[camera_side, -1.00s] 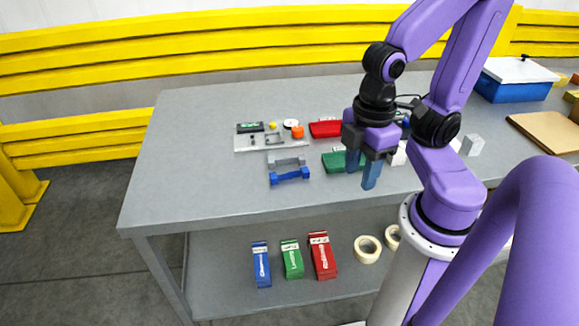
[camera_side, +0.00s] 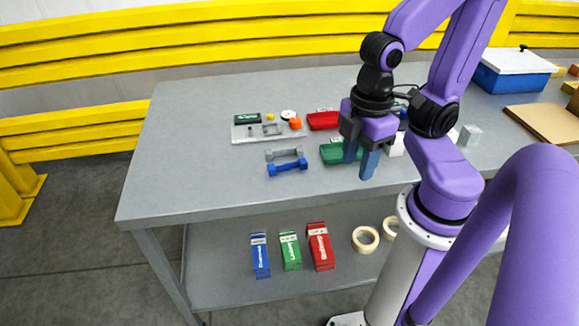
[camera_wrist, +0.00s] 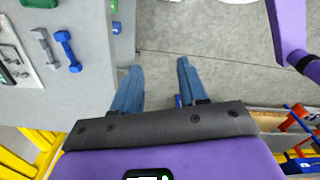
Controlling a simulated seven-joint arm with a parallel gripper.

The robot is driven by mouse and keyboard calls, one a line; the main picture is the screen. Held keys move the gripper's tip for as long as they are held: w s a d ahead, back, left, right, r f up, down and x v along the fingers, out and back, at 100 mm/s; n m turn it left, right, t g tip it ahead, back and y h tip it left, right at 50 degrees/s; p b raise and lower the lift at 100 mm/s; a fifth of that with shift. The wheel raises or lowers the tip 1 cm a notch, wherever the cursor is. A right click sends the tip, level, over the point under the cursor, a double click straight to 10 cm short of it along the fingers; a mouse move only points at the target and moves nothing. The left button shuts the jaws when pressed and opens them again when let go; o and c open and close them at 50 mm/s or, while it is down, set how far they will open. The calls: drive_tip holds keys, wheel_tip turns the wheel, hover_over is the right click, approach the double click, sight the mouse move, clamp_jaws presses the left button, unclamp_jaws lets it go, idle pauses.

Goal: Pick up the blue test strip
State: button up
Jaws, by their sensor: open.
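The blue test strip (camera_side: 287,168) lies on the grey table near its front edge. It is a narrow bar with wider ends, just in front of a similar grey piece (camera_side: 285,153). The strip also shows in the wrist view (camera_wrist: 67,50) at the upper left, with its whole length visible. My gripper (camera_side: 360,163) is open and empty, to the right of the strip and apart from it. In the wrist view its two blue fingers (camera_wrist: 160,68) stand well apart, pointing at the floor beyond the table edge.
A fixture plate (camera_side: 240,133) with small parts lies behind the strip. A green tray (camera_side: 332,154) and a red tray (camera_side: 322,120) are near my gripper. White blocks, a blue bin (camera_side: 511,83) and a brown board stand to the right. The table's left side is clear.

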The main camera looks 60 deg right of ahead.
drive_tip(key=o, duration=0.3)
drive_tip(key=n, duration=3.4)
hover_over(270, 167)
drive_tip(key=f, duration=0.1)
wheel_tip(270, 167, down, 12)
drive_tip(key=shift+s+a, duration=0.1)
drive_tip(key=shift+s, duration=0.05)
drive_tip(key=shift+w+f, duration=0.2)
drive_tip(key=shift+f, duration=2.65)
